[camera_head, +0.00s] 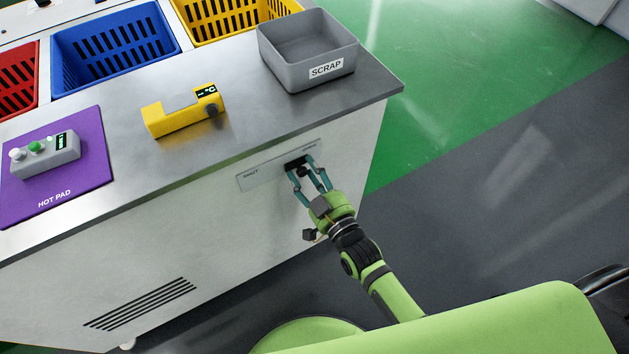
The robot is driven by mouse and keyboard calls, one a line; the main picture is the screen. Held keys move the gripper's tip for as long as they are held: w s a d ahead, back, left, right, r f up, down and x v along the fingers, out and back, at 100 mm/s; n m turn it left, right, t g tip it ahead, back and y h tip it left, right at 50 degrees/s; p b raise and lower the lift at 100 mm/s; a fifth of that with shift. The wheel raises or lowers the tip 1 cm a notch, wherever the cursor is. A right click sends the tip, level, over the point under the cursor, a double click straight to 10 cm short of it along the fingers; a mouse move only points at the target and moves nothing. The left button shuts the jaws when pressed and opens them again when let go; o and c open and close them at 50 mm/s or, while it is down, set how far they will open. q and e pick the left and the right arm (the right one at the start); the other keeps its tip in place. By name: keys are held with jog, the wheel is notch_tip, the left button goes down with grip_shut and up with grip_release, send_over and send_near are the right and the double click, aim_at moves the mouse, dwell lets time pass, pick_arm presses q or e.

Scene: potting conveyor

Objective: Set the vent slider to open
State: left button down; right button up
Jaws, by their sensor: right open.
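The vent slider's pale plate (262,178) is on the white side wall of the cabinet, below the worktop edge. Its left end is marked SHUT; the small word at its right end is hard to read. The slider's dark knob (294,163) is towards the right end of the plate. My right gripper (300,166) is in front of the plate with its teal fingers apart, one on each side of the knob. I cannot tell whether the fingers touch it. My left gripper is not in view.
On the steel worktop are a grey SCRAP bin (308,50), a yellow thermometer device (185,112) and a purple hot pad (56,185) with a grey control box (45,158). Red, blue and yellow crates stand behind. The floor right of the cabinet is clear.

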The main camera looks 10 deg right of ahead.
jog(key=v, duration=1.1)
jog(key=shift+s+d, duration=0.2)
jog(key=shift+s, duration=0.15)
jog(key=s+d+f+g+h+p, duration=0.25)
jog(key=s+f+g, duration=0.2)
jog(key=f, duration=0.85)
jog(key=s+d+f+g+h+p, duration=0.1)
jog(key=s+d+f+g, duration=0.3)
jog(key=f, duration=0.8)
jog(key=s+d+f+g+h+p, duration=0.1)
jog(key=s+f+g, duration=0.3)
jog(key=s, duration=0.6)
jog(key=s+d+f+m+g+h+p, duration=0.1)
jog(key=s+d+f+g, duration=0.2)
jog(key=s+f, duration=0.3)
jog(key=s, duration=0.4)
jog(key=shift+s+d+f+g, duration=0.15)
jog(key=shift+d+f+g, duration=0.05)
jog(key=shift+d+g, duration=0.2)
